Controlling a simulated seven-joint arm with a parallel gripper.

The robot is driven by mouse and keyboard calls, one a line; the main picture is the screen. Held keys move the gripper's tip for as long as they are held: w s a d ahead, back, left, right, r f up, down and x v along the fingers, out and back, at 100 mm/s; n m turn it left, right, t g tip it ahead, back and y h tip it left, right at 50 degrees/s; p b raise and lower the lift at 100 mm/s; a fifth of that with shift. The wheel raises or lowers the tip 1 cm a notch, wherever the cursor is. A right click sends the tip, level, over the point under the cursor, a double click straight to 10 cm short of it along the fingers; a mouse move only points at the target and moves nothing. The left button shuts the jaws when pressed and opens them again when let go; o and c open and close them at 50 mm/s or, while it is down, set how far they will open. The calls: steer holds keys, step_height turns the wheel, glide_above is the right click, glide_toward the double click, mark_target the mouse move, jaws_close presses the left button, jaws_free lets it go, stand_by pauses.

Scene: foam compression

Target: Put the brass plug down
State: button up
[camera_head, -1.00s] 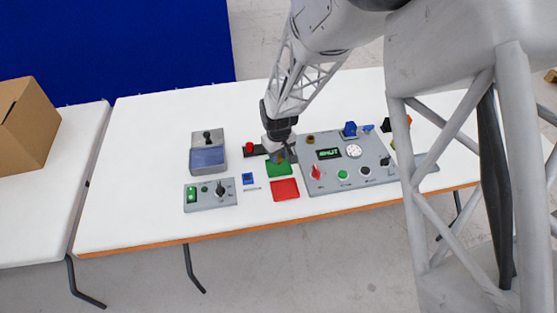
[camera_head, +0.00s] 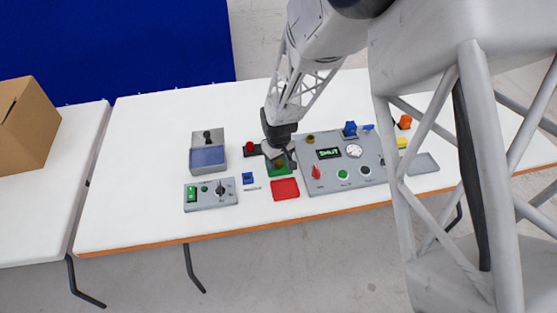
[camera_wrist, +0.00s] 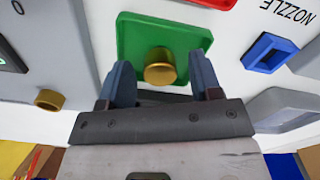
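The brass plug (camera_wrist: 160,70) stands on the green pad (camera_wrist: 185,38) in the wrist view, seen from above. It also shows in the head view (camera_head: 280,162), partly covered by my gripper. My gripper (camera_wrist: 163,80) is open, with one dark blue-grey finger on each side of the plug and a clear gap to both. The green pad (camera_head: 284,172) lies behind the red pad (camera_head: 285,189) on the white table.
A grey control panel (camera_head: 325,179) with a display, dial and knobs is to the right; a second brass piece (camera_head: 310,139) is on it. A small switch box (camera_head: 209,206) and a grey box with a blue panel (camera_head: 208,157) stand left. The table's left part is clear.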

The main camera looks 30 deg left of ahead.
steer(key=shift+r, duration=0.15)
step_height(320, 180, up, 12)
stand_by(0.8)
stand_by(0.5)
stand_by(0.4)
